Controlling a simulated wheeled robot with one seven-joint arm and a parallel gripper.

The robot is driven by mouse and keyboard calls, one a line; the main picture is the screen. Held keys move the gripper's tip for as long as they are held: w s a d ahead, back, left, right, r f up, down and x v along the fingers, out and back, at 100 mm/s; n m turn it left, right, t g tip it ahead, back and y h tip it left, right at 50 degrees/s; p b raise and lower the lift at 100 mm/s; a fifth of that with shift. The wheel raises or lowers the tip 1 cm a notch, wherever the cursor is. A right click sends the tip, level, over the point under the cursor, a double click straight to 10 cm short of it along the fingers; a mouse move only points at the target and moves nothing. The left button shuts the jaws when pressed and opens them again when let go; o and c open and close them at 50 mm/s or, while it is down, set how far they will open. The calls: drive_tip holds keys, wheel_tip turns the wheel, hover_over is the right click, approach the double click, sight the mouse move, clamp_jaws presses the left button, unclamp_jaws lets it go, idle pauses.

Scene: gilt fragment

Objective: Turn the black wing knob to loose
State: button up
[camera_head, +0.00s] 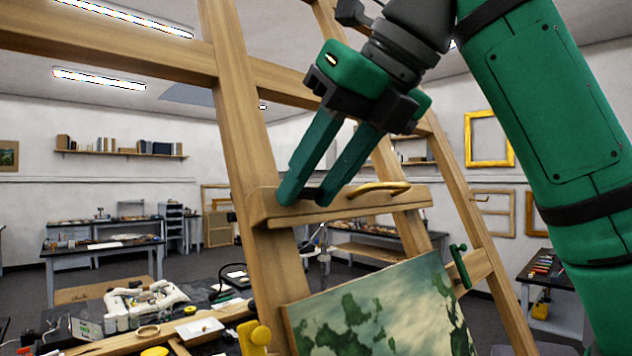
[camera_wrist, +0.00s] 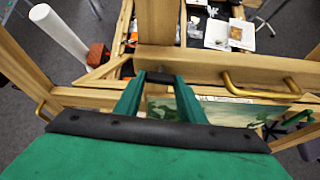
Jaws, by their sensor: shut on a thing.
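My gripper (camera_head: 306,197) reaches down to the wooden crossbar (camera_head: 385,204) of the easel, its green fingers on either side of a small dark piece. That piece, which looks like the black wing knob (camera_wrist: 161,76), lies between the fingertips at the bar's edge in the wrist view. My gripper (camera_wrist: 160,84) is shut on it. The fingers hide most of the knob, so I cannot tell its turn angle. A brass handle (camera_head: 379,188) is fixed on the bar to the right of the fingers.
A green-toned painting (camera_head: 385,305) stands on the easel below the bar. The easel's upright (camera_head: 228,90) stands close to the gripper. A cluttered bench is at lower left.

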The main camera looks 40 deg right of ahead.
drive_tip(key=shift+n+h, duration=0.3)
drive_tip(key=shift+n, duration=0.2)
drive_tip(key=o, duration=1)
drive_tip(key=shift+w, duration=0.1)
drive_tip(key=shift+o, duration=0.2)
drive_tip(key=shift+r, duration=0.15)
drive_tip(key=s+d+r, duration=0.1)
drive_tip(key=s+r, duration=0.1)
drive_tip(key=s, duration=1.2)
drive_tip(key=shift+s, duration=0.15)
